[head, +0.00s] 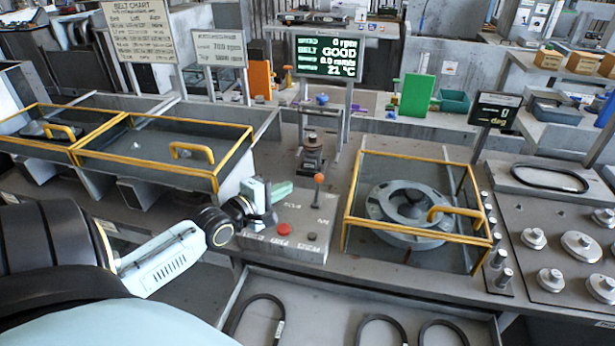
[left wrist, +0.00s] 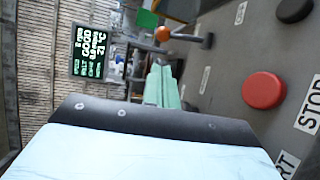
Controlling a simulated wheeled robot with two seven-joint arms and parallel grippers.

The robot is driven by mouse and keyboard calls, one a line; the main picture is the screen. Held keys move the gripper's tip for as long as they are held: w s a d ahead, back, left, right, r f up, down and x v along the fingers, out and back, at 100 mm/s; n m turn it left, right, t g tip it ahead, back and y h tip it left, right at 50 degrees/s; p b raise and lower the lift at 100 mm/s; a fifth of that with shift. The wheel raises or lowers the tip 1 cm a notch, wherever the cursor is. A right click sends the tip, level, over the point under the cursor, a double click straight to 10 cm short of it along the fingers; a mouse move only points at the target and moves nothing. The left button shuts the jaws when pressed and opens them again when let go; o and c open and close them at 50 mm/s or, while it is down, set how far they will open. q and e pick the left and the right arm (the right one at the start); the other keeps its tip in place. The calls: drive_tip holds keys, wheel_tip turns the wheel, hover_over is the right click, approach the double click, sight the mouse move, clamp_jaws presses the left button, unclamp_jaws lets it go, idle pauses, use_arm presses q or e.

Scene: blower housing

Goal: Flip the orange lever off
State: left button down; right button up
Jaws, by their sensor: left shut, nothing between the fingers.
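The orange-tipped lever (head: 318,182) stands up from the grey control box (head: 300,215) in the head view. In the left wrist view the lever's orange knob (left wrist: 163,34) shows just beyond the fingertips, with its dark shaft running to the right. My left gripper (head: 284,189) has pale green fingers, shut and empty, just left of the lever. In the left wrist view the fingers (left wrist: 162,80) point toward the knob; I cannot tell whether they touch it. My right gripper is not in view.
A red button (head: 284,229) and a dark button (head: 312,237) sit on the control box. A yellow-framed guard (head: 350,200) stands right of it, over a round housing (head: 400,206). Yellow-framed bins (head: 165,174) are at left. A display (head: 327,58) reads "GOOD".

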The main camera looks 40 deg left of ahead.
sight(317, 190)
use_arm(q)
drive_tip(key=w, duration=0.4)
drive_tip(key=shift+w+a+f, duration=0.1)
drive_tip(key=shift+f, duration=0.15)
drive_tip(key=w, duration=0.3)
drive_tip(key=shift+w+f+b, duration=0.2)
drive_tip(key=shift+f+b, duration=0.15)
drive_tip(key=shift+b, duration=0.05)
drive_tip(key=shift+w+f, duration=0.1)
drive_tip(key=shift+w, duration=0.55)
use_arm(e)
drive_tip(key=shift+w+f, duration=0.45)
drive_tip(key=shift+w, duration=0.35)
